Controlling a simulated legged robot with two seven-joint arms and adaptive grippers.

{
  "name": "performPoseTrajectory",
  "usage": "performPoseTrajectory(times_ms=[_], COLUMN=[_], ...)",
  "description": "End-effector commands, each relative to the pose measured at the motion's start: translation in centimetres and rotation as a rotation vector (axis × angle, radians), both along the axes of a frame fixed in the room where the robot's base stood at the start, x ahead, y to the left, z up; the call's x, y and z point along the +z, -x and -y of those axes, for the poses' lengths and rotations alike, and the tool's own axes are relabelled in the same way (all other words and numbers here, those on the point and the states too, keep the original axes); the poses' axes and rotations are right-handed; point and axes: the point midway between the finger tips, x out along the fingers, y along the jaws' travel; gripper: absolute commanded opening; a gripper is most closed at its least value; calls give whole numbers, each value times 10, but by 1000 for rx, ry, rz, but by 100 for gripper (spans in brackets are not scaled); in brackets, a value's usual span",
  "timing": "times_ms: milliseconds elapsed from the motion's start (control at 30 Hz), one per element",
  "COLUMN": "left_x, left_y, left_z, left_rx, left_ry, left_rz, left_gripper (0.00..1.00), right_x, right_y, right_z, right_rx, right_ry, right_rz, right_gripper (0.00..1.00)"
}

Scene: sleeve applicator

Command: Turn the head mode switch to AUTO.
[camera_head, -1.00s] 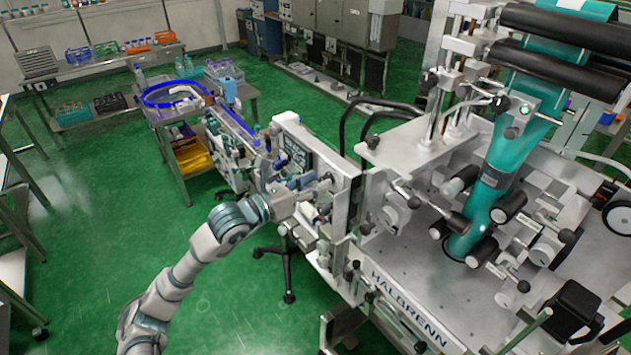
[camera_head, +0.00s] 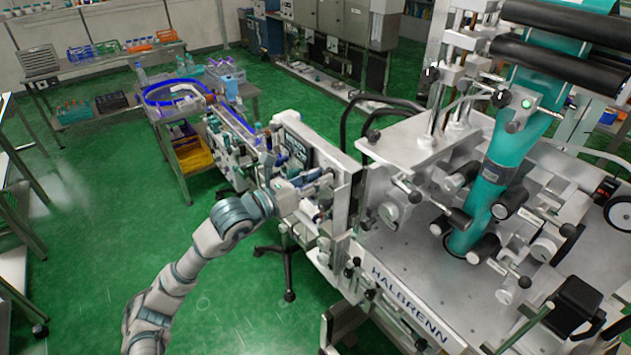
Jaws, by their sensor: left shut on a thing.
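My left gripper (camera_head: 318,184) is at the face of the upright control panel (camera_head: 346,171) on the labelling machine, just below and right of its dark screen (camera_head: 297,149). Its fingers are shut on a small control there, at the place of the head mode switch. The fingers and the wrist cover the switch, so its pointer and the AUTO mark cannot be read. My right gripper is not in view.
The HALBRENN machine (camera_head: 470,300), with its teal sleeve film (camera_head: 483,195) and rollers, fills the right side. A conveyor (camera_head: 233,130) runs back to a blue-edged turntable (camera_head: 172,94). The green floor (camera_head: 110,220) to the left is clear.

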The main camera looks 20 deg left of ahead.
Motion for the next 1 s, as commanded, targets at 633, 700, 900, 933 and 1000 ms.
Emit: performPoseTrajectory(times_ms=[633, 700, 900, 933, 1000], left_x=[-7, -6, -5, -5, -4], left_y=[-1, -1, -1, -2, -1], left_z=[-1, 0, -1, -1, -1], left_rx=[3, 2, 3, 3, 3], left_ry=[-396, -434, -517, -527, -546], left_rz=[303, 333, 398, 405, 420], left_gripper=[0, 0, 0, 0, 0], right_x=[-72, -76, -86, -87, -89], right_y=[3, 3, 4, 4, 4], right_z=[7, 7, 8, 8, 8], right_rx=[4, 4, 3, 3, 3], right_ry=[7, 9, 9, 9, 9], right_rz=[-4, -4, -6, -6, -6], right_gripper=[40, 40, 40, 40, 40])
